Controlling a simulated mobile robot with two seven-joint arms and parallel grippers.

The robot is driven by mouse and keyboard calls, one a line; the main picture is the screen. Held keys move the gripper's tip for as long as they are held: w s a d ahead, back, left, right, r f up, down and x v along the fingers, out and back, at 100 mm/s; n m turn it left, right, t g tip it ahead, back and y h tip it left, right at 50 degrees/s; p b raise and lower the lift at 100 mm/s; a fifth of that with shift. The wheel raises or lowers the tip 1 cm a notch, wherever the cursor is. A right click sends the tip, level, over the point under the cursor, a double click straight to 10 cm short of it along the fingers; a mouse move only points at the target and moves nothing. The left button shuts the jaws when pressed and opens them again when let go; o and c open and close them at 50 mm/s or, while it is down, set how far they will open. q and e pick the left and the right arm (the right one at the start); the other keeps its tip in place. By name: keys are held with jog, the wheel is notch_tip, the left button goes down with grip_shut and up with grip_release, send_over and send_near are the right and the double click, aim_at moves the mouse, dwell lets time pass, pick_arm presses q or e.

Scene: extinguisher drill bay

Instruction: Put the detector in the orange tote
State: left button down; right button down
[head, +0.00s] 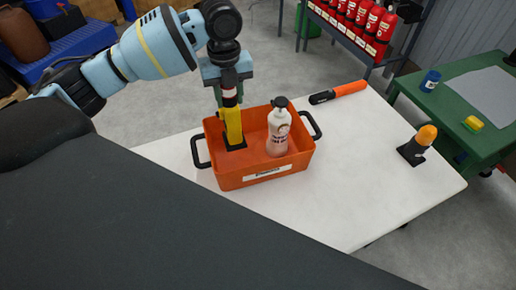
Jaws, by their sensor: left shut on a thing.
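The orange tote (235,183) stands on the white table, with black handles at both ends. My left gripper (228,88) is above it, shut on the top of an upright yellow and black thing, which I take to be the detector (233,126). The detector has red and white bands near its top and a black foot. Its lower end is inside the tote, at the left part; I cannot tell whether it touches the floor of the tote. A white pump bottle (279,130) with a black top stands in the tote to its right. My right gripper is not in view.
The white table (350,170) has free room right of the tote. An orange and black tool (340,92) lies behind it; an orange-topped black lamp (420,144) stands at the right. A green bench (460,120) and a rack of red extinguishers (360,24) are beyond.

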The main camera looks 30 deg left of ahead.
aim_at(232, 124)
pick_arm(q)
jog(key=shift+s+f, duration=0.15)
jog(key=shift+f, duration=4.85)
jog(key=c, duration=0.9)
grip_release()
notch_tip(232, 124, up, 12)
jog(key=shift+r, duration=0.1)
jog(key=shift+d, duration=0.1)
